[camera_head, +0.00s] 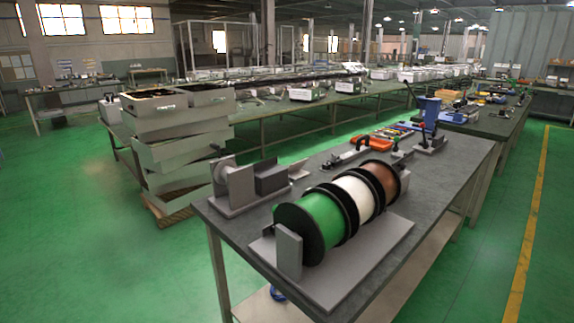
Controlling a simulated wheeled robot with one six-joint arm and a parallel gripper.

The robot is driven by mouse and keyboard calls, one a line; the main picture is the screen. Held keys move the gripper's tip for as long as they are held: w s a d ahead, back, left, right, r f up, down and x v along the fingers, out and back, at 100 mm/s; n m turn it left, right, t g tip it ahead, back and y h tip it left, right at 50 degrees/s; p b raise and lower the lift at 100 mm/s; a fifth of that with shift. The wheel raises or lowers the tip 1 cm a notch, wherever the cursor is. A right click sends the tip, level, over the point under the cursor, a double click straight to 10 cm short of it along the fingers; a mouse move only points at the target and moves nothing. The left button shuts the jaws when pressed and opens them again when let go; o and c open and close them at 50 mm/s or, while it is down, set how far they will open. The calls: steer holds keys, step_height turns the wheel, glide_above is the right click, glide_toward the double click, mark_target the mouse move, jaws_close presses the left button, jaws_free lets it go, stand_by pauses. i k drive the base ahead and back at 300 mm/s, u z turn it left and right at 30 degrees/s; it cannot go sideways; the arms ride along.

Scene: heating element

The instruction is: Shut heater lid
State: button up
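My gripper is not in view. I cannot tell for sure which item is the heater, and no lid shows clearly as open or shut. On the near grey table (430,222), a grey fixture (238,188) with a round drum stands at the left corner, with a dark grey box (271,177) beside it. A low bench tool (346,155) with a black lever lies at the middle of the far side.
A spool rack (345,288) with green, white and brown spools fills the table's front. A stack of grey trays (180,130) stands on a pallet to the left. Long workbenches (300,105) run behind. Green floor is clear at right, past a yellow line (530,235).

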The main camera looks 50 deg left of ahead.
mark_target(399, 165)
steer(key=u, duration=1.15)
steer(key=i, duration=1)
steer(key=z, duration=0.05)
